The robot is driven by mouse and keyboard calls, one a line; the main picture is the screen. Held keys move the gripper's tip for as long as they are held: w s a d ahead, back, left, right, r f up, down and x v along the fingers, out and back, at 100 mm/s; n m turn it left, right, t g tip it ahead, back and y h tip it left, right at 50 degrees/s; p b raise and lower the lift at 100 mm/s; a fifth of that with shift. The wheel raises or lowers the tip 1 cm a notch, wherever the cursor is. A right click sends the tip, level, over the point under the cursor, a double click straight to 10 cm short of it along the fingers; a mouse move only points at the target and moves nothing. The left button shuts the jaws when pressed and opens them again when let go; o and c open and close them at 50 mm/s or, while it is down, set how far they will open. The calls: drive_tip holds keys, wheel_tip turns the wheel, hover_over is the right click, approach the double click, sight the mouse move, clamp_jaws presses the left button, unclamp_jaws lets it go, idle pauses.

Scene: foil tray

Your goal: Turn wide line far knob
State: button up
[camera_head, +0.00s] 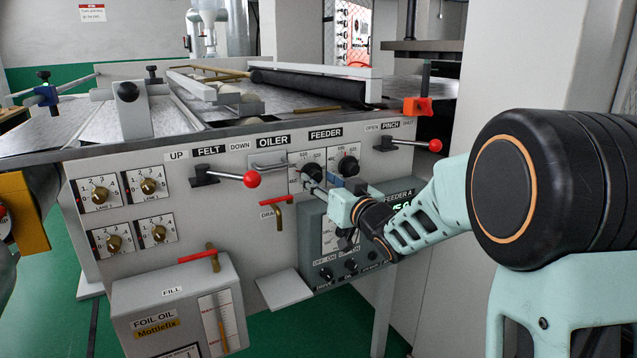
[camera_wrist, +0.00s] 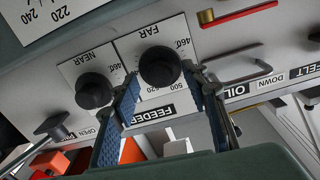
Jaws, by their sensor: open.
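The far knob (camera_wrist: 160,66), black and round on a white dial plate marked FAR, is in the middle of the wrist view. In the head view it seems to be the left knob (camera_head: 312,170) under the FEEDER label. My gripper (camera_wrist: 161,77) is open. Its blue-padded fingers are on either side of the far knob, and I cannot tell whether they touch it. In the head view my gripper (camera_head: 320,186) reaches in from the right, partly covering the dial. The dial's lower part is hidden.
The near knob (camera_wrist: 95,91) is close beside one finger. The FEEDER A box (camera_head: 312,232) juts out below.

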drive_tip(key=shift+x, duration=0.75)
drive_tip(key=shift+c, duration=0.6)
clamp_jaws()
